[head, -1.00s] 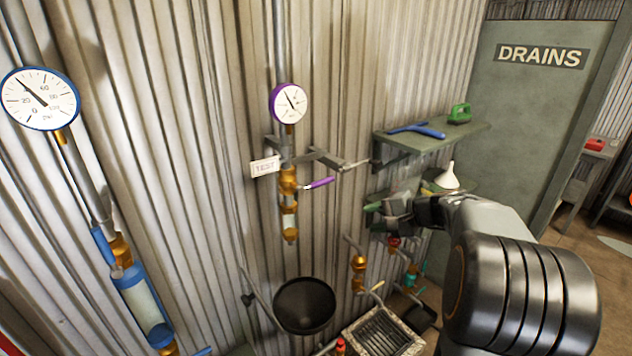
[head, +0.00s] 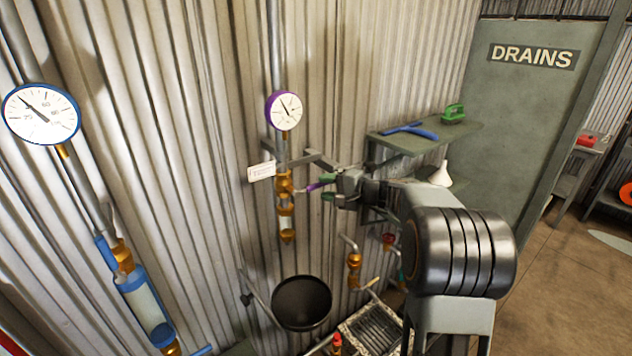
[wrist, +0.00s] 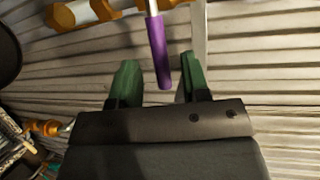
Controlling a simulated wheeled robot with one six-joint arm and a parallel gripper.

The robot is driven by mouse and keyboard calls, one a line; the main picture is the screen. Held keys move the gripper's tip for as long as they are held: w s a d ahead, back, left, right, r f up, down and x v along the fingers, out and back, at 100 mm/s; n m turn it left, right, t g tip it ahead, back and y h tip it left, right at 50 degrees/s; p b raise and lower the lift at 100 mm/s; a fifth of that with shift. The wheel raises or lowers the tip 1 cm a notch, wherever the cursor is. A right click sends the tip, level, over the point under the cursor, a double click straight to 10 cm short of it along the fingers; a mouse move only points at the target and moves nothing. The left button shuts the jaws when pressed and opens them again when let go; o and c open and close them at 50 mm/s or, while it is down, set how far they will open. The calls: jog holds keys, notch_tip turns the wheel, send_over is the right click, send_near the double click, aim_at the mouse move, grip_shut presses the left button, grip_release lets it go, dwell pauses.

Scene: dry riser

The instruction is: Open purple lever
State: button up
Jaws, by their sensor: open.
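The purple lever (head: 315,187) sticks out to the right from a brass valve (head: 285,185) on the vertical pipe under the purple-rimmed gauge (head: 284,110). In the wrist view the purple lever (wrist: 161,52) comes down from the top, its end between the two green fingertips. My gripper (head: 328,187) is at the lever's free end in the head view, and its fingers (wrist: 156,75) are open with gaps visible on both sides of the lever. I cannot tell whether either finger touches it.
A grey bracket (head: 335,163) runs just above the lever. A shelf (head: 440,142) with a blue tool and a green object is to the right. A black funnel (head: 302,303) is below. Another brass valve (head: 354,270) sits low on the wall.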

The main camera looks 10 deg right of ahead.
aim_at(320, 186)
jog(key=shift+p+x, duration=0.4)
jog(key=shift+x, duration=1.15)
grip_shut()
